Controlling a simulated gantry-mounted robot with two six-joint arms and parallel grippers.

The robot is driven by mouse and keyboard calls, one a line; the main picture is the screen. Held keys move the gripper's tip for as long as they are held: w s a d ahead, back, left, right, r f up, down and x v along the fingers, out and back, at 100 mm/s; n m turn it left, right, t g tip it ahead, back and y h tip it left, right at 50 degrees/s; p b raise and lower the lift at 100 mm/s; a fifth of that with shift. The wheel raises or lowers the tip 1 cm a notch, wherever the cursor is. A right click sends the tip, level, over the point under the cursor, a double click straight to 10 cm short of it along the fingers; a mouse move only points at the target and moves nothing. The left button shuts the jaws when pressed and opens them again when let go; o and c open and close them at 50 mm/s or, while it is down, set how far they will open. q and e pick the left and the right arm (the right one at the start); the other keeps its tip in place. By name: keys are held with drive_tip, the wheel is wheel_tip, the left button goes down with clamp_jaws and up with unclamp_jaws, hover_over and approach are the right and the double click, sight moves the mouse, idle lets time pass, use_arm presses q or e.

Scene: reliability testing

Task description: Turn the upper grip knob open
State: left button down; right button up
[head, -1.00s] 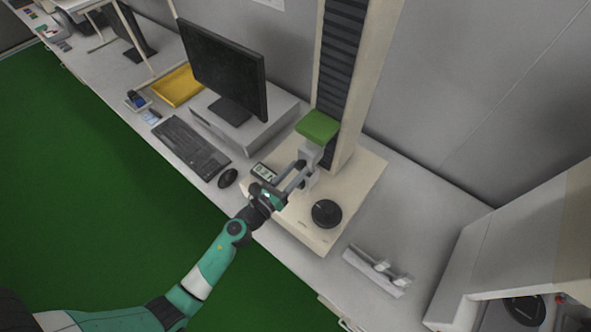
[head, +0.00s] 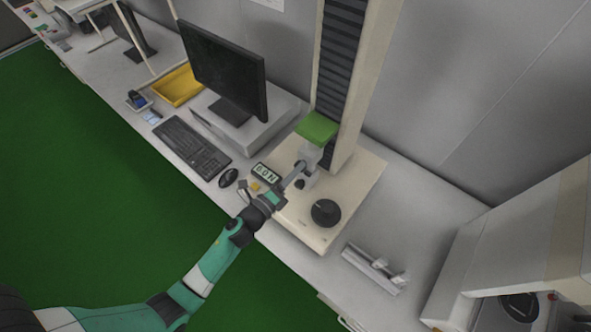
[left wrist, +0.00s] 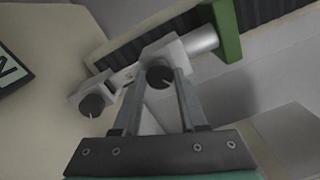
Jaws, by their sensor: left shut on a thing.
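The upper grip (head: 313,153) is a light grey block under the green crosshead (head: 318,127) of the testing machine. My left gripper (head: 301,166) reaches it from the front left. In the left wrist view its fingers are shut on the dark round upper grip knob (left wrist: 160,77), one finger on each side, and a thin pale mark shows on the knob's face. In the head view this knob is hidden by the fingers. A second dark knob, the lower grip's (left wrist: 92,105), sits apart to the lower left; it also shows below the fingers in the head view (head: 300,184). My right gripper is out of view.
The machine's base (head: 352,192) carries a black round dial (head: 326,212) and a small display (head: 264,173). A mouse (head: 228,178), keyboard (head: 192,146) and monitor (head: 222,72) stand to the left. Metal parts (head: 375,268) lie on the bench at the right.

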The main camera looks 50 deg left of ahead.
use_arm(q)
drive_tip(key=n+p, duration=0.2)
drive_tip(key=n, duration=0.9)
idle(0.5)
drive_tip(key=shift+c, duration=2.2)
unclamp_jaws()
drive_tip(key=shift+s, duration=0.1)
drive_tip(key=s+d+p, duration=0.1)
drive_tip(key=s+p, duration=0.1)
drive_tip(key=s, duration=0.9)
drive_tip(key=shift+s+d, duration=0.15)
drive_tip(key=shift+d, duration=0.25)
